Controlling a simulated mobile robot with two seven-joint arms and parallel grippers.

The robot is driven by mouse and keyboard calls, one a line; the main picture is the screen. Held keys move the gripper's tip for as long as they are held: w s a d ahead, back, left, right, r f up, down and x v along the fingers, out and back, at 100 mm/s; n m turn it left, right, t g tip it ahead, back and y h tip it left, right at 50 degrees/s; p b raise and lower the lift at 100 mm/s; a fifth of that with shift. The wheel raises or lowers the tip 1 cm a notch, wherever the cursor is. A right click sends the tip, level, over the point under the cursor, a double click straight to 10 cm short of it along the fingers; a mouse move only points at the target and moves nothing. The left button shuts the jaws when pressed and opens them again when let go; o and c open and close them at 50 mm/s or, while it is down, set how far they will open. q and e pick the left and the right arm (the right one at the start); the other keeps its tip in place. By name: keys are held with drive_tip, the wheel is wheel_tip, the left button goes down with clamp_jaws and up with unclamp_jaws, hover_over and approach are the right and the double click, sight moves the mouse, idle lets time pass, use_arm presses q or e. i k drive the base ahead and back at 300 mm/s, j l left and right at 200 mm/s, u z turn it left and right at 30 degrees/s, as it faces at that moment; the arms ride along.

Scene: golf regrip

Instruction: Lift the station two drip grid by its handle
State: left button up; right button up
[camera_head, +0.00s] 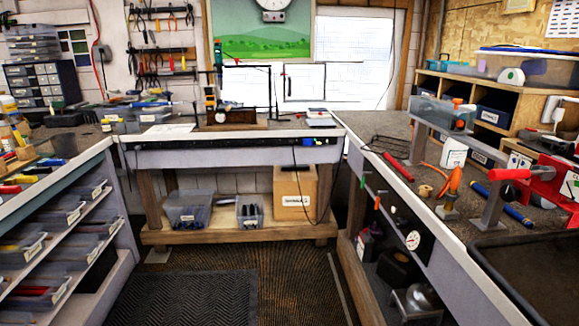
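A black wire grid (389,146) lies on the right-hand bench near its far end. It looks like the drip grid, but it is small, and I cannot make out its handle or a station number. A red bar-shaped grip (398,167) lies on the bench just in front of it; I cannot tell whether the two are joined. A dark shallow tray (535,265) is at the near right, with its right part cut off by the picture edge. Neither of my grippers is in view.
The right bench also carries a metal stand with a red handle (509,174), an orange-handled tool (454,182), a blue tube (517,216) and a clear bin (443,113). The floor mat (183,298) is clear.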

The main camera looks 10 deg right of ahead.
sight(376, 139)
drive_tip(key=i, duration=1.35)
drive_tip(key=i+z, duration=0.1)
drive_tip(key=i, duration=0.55)
drive_tip(key=i+j+z, duration=0.1)
drive_tip(key=i, duration=0.5)
